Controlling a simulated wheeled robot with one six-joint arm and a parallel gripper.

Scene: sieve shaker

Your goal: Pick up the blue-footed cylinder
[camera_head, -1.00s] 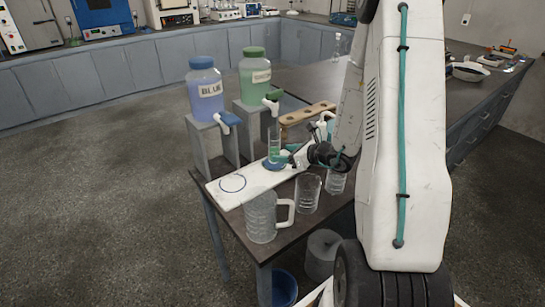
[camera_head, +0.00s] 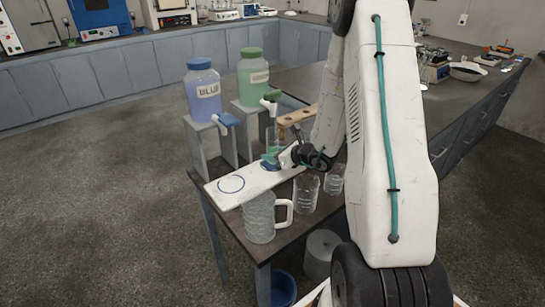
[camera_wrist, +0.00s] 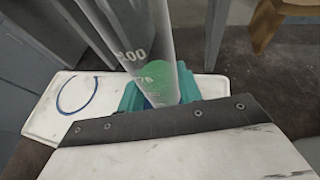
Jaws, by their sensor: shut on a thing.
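The blue-footed cylinder is a clear graduated tube (camera_head: 272,138) with green liquid low in it and a blue foot (camera_head: 270,167), standing upright at the far end of the white board (camera_head: 222,197). My gripper (camera_head: 274,157) reaches it from the right, low on the tube just above the foot. I cannot tell whether the foot is clear of the board.
Blue (camera_head: 203,90) and green (camera_head: 252,77) jugs with taps stand on stands behind the board. A clear mug (camera_head: 259,218) and two beakers (camera_head: 306,193) (camera_head: 334,179) stand near the table's front. A wooden rack (camera_head: 298,115) lies behind my gripper. A blue ring marks the board's free left end.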

